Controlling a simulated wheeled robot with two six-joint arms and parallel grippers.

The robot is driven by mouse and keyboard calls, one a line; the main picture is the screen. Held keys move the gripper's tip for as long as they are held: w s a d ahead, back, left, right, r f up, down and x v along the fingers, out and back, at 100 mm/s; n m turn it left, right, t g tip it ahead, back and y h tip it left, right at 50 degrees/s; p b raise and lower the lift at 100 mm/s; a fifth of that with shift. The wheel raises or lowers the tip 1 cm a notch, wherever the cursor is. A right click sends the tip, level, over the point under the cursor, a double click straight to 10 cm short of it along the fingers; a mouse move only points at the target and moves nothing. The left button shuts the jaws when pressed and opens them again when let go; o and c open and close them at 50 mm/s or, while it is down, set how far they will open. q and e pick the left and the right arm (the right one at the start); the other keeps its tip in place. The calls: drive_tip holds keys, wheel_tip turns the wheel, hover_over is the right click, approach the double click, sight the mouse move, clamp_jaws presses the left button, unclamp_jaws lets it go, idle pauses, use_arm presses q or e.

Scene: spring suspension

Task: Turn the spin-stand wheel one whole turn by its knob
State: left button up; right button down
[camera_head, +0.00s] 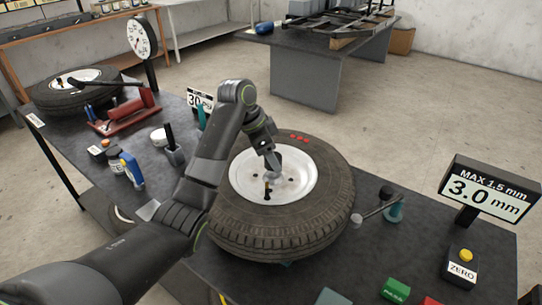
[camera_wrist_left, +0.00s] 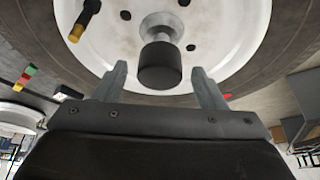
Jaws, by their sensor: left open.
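The wheel (camera_head: 318,215) lies flat on the dark bench, a black tyre around a white rim (camera_head: 245,180). In the left wrist view, a black cylindrical knob (camera_wrist_left: 160,65) stands on a flared silver base on the white rim (camera_wrist_left: 225,25). My left gripper (camera_head: 272,165) reaches over the rim; in the wrist view (camera_wrist_left: 158,69) its fingers are open, one on each side of the knob. Whether they touch it cannot be told. A black stem with a brass-coloured tip (camera_wrist_left: 82,22) stands on the rim to the left. My right gripper is out of view.
A display (camera_head: 490,192) reads 3.0 mm, MAX 1.5 mm; a ZERO box (camera_head: 460,266) stands below it. A teal-based probe (camera_head: 394,211) sits right of the tyre. A green block (camera_head: 396,290) lies at the front. Tools and a second wheel (camera_head: 60,93) occupy the left.

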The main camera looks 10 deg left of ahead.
use_arm(q)
drive_tip(key=shift+f, duration=0.15)
drive_tip(key=shift+c, duration=0.5)
drive_tip(key=c, duration=1.3)
